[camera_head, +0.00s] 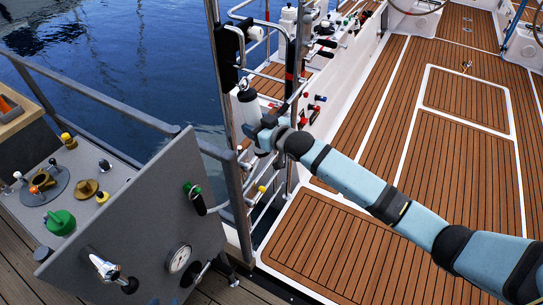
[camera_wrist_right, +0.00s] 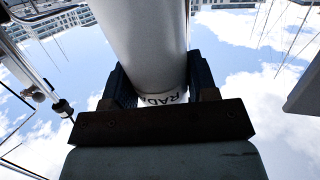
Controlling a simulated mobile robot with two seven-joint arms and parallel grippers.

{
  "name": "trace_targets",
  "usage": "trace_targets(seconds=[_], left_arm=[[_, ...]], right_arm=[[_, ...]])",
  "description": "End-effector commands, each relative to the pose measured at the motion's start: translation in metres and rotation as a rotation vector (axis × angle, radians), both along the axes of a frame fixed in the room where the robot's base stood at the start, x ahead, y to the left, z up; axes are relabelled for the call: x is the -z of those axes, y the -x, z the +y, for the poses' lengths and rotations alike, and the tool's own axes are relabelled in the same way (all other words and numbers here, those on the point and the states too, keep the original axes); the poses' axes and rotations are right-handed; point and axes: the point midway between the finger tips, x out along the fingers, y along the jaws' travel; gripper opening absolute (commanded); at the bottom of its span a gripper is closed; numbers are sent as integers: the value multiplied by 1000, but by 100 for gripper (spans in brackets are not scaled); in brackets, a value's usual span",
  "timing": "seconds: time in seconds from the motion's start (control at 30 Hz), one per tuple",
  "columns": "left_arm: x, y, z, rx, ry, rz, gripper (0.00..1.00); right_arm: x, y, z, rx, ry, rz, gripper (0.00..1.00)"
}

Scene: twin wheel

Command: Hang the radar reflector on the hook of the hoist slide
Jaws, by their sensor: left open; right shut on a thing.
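The radar reflector (camera_head: 250,113), a white cylinder with a dark cap, stands roughly upright beside the tall grey post. It also fills the upper middle of the right wrist view (camera_wrist_right: 145,40), where part of its lettering, "RAD", shows. My right gripper (camera_head: 258,136) is shut around its lower part; in the wrist view my right gripper's dark fingers (camera_wrist_right: 160,82) lie on both sides of it. A black block (camera_head: 227,45), which looks like the hoist slide, sits on the post above the reflector. I cannot make out the hook clearly or tell whether the reflector touches it. My left gripper is out of view.
The grey post (camera_head: 216,35) rises just left of the reflector. A slanted grey control panel (camera_head: 140,225) with levers and a gauge stands at lower left. Rails and fittings (camera_head: 300,105) crowd the space right of the reflector. Open wooden deck (camera_head: 430,190) lies to the right.

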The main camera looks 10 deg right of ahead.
Motion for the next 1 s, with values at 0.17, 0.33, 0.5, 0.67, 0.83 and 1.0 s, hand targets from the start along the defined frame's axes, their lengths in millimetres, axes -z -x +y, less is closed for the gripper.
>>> trace_targets(seconds=[0.17,0.33,0.5,0.67,0.83,1.0], left_arm=[[0,0,0,0,0,0,43],[0,0,0,0,0,0,43],[1,0,0,0,0,0,43],[2,0,0,0,0,0,43],[4,0,0,0,0,0,43],[6,0,0,0,0,0,43]], right_arm=[[-1,0,1,0,-1,-1,9],[-1,0,1,0,-1,-1,9],[0,-1,1,0,-1,-2,9],[2,-3,3,-1,-1,-2,9],[5,-5,6,-1,-1,-2,9],[7,-7,8,0,-1,-2,9]])
